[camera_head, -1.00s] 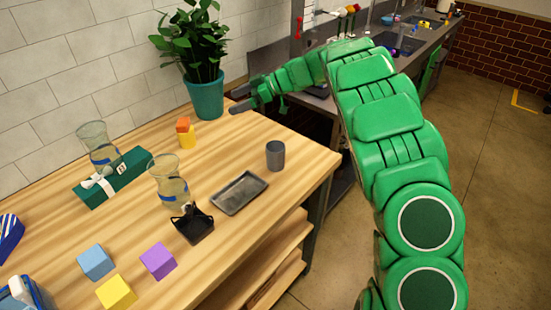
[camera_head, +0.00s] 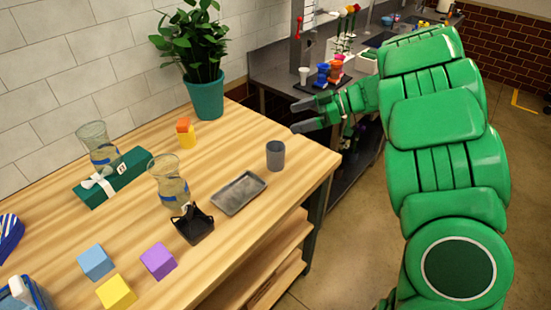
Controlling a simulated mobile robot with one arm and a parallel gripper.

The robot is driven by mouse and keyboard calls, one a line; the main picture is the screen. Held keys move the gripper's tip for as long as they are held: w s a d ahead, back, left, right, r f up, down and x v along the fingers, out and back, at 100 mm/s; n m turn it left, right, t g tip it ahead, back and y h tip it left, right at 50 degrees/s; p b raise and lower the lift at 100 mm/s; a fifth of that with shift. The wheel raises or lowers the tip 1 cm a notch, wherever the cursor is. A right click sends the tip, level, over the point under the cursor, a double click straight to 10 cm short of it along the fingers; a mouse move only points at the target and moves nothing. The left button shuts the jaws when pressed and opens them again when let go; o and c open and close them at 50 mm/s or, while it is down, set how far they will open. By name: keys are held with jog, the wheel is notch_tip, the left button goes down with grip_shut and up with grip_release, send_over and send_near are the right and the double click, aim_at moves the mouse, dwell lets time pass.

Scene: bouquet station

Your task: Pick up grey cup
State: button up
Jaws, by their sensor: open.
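The grey cup (camera_head: 275,155) stands upright on the wooden table near its right edge, just beyond the grey tray. My gripper (camera_head: 298,116) is open and empty. In the picture it is above and to the right of the cup, apart from it, at the table's right edge. My green arm reaches in from the right side. Nothing hides the cup.
A grey tray (camera_head: 239,193), a black holder (camera_head: 193,224) and a glass vase (camera_head: 167,182) stand left of the cup. A potted plant (camera_head: 206,97) and stacked orange and yellow blocks (camera_head: 186,134) are farther back. The tabletop (camera_head: 240,140) between blocks and cup is clear.

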send_near(275, 147)
jog(key=s+a+r, duration=0.2)
jog(key=shift+s+f+x, duration=0.1)
jog(key=shift+f+x, duration=0.05)
jog(key=shift+x, duration=1.9)
jog(key=shift+s+f+x, duration=0.15)
jog(key=shift+x, duration=1.85)
jog(key=shift+d, duration=0.1)
jog(key=c, duration=1.1)
